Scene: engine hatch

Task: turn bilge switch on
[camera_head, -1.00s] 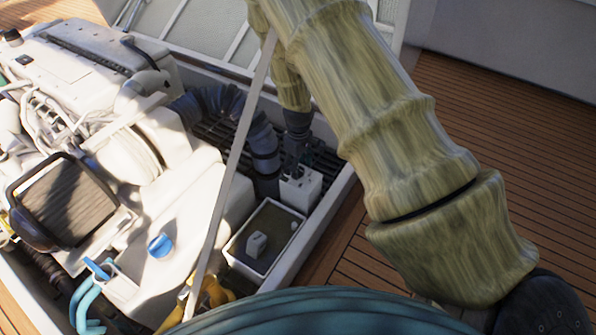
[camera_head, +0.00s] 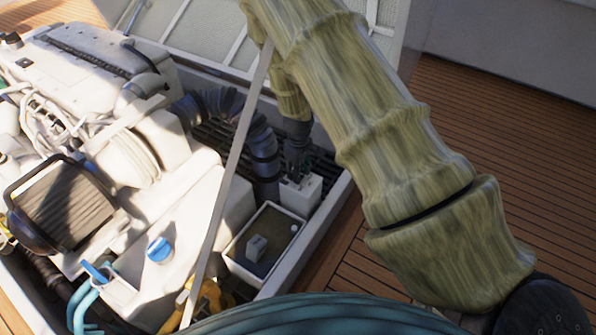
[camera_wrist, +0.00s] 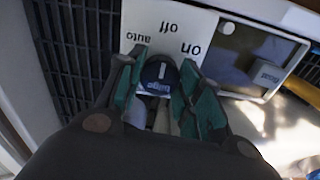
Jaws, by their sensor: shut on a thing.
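The bilge switch is a dark round knob (camera_wrist: 160,76) with a white line and a "bilge" label, on a white switch box (camera_wrist: 135,22). In the wrist view the printed words "auto", "off" and "on" appear upside down around the knob. The knob's white line runs nearly up the picture. My gripper (camera_wrist: 158,88) has its green-padded fingers on both sides of the knob, shut on it. In the head view the white box (camera_head: 302,196) stands beside the engine; my gripper (camera_head: 297,163) is at its top and hides the knob.
An open-topped white bin (camera_head: 229,258) with a small pale block (camera_head: 257,247) inside is in front of the switch box. A thin strut (camera_head: 228,170) crosses the hatch. The white engine (camera_head: 130,140) fills the left. A dark ribbed hose (camera_head: 264,160) is close to my gripper.

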